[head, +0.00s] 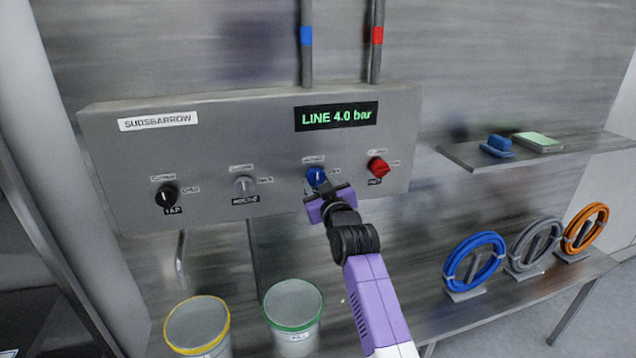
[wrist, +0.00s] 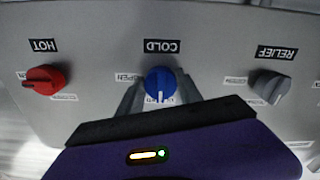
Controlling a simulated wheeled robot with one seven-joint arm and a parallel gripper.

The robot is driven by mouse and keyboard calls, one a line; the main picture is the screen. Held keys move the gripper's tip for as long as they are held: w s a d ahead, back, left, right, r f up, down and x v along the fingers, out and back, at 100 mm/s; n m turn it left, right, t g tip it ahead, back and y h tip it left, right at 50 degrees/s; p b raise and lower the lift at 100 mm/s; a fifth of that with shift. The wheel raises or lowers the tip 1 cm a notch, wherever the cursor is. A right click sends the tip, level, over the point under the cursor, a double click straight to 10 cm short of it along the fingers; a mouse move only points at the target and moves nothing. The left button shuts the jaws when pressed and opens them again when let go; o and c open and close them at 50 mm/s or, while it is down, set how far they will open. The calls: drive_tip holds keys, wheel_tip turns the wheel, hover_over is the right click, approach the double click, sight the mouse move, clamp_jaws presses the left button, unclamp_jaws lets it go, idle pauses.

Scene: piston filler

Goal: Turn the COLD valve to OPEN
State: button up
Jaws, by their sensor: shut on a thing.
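The COLD valve is a blue round knob (head: 315,177) on the grey panel, second from the right in the head view. In the wrist view, which is upside down, the blue knob (wrist: 159,82) sits under the COLD label. Its white mark points down in that picture, toward a label partly hidden there. The OPEN label (wrist: 127,77) is to its left in that view. My gripper (head: 322,187) reaches the knob from below in the head view. Its two grey fingers (wrist: 159,92) are shut on the knob, one on each side.
The red HOT knob (head: 377,167) and grey RELIEF knob (head: 244,186) flank the blue one. A black TAP knob (head: 167,196) is further left. The display (head: 337,116) reads LINE 4.0 bar. Two buckets, yellow-rimmed (head: 228,330) and green-rimmed (head: 292,328), stand below. Hose coils and shelves are right.

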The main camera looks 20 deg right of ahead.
drive_tip(key=m+b, duration=0.1)
drive_tip(key=m, duration=0.3)
drive_tip(key=shift+a+f, duration=0.1)
drive_tip(key=m, duration=0.5)
drive_tip(key=shift+a+b, duration=0.1)
drive_tip(key=shift+b, duration=0.2)
drive_tip(key=m+p, duration=0.1)
drive_tip(key=m, duration=0.4)
drive_tip(key=shift+r, duration=0.2)
drive_tip(key=shift+m+p, duration=0.45)
drive_tip(key=shift+m, duration=1.55)
drive_tip(key=o, duration=1.4)
drive_tip(key=shift+c, duration=0.2)
